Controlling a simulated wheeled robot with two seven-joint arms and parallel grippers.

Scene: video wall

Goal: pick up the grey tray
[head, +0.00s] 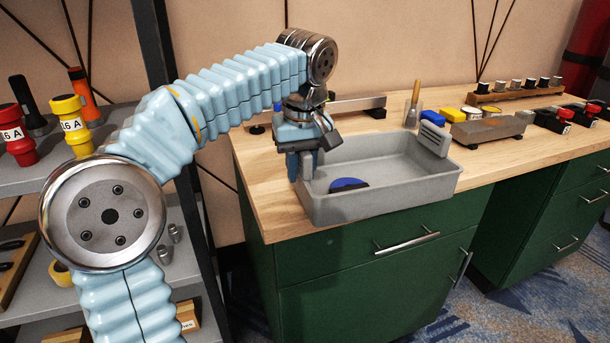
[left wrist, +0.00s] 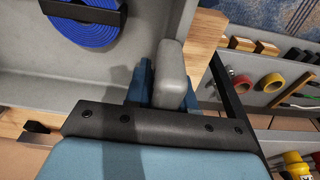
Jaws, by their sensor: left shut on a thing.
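The grey tray (head: 385,203) is at the left end of the wooden bench top, close to its front edge. A blue coil with a dark band lies inside it and also shows in the left wrist view (left wrist: 112,30). In the left wrist view, a rounded grey grip (left wrist: 171,72) sits between the blue fingers. I cannot tell whether the tray's underside touches the bench. My right gripper is out of view.
The bench top (head: 262,190) has bare wood left of the tray. Blue and yellow blocks (head: 432,118), a small grey tray (head: 488,129) and a wooden rack (head: 515,94) stand behind and right. A shelf with a dark post (head: 200,225) is at left.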

